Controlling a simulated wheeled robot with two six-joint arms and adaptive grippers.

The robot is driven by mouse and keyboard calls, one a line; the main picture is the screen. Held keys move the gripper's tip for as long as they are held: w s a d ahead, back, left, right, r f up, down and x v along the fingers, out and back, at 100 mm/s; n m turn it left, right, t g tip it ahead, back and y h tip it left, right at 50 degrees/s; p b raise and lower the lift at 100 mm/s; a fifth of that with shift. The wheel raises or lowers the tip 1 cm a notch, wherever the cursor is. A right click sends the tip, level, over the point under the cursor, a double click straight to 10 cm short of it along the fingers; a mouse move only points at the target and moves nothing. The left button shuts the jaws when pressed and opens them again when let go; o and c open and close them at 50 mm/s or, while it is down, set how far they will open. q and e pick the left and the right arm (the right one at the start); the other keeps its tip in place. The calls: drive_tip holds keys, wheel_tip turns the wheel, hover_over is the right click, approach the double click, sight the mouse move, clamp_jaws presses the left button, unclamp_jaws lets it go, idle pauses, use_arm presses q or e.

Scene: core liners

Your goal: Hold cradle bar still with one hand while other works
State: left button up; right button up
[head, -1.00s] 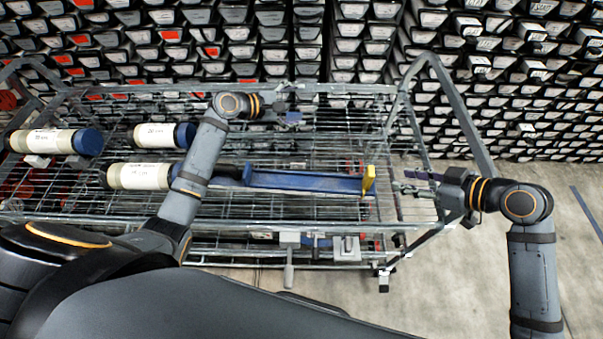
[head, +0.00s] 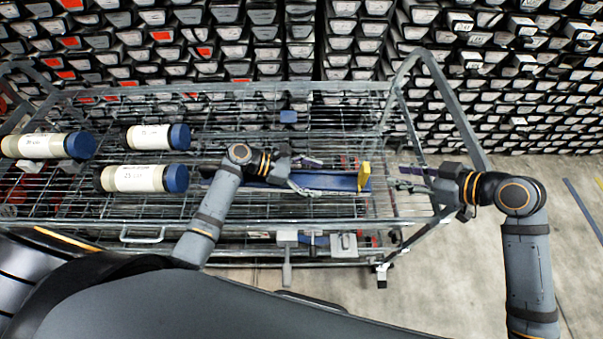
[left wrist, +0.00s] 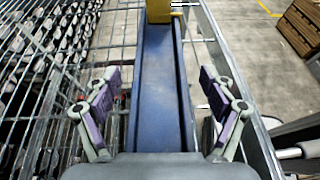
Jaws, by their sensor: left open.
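The cradle bar is a long blue channel (head: 335,182) with a yellow end stop (head: 364,176), lying along the near part of the wire cart. My left gripper (head: 314,176) is over the bar and hides part of it. In the left wrist view the blue channel (left wrist: 160,105) runs straight between the two purple-padded fingers (left wrist: 161,82), which are open with a gap on each side. The yellow stop (left wrist: 158,11) is at the far end. My right gripper (head: 404,178) is open and empty beyond the yellow end, its fingers pointing at it.
Three white core tubes with blue caps lie at the left: back left (head: 30,146), back right (head: 145,137) and front (head: 130,179). A small blue block (head: 289,117) is at the cart's back. The wire cart's frame (head: 440,80) rises at the right. Core trays fill the back.

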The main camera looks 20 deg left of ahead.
use_arm(q)
drive_tip(key=shift+x, duration=1.15)
clamp_jaws()
idle(0.9)
unclamp_jaws()
drive_tip(key=v, duration=1.2)
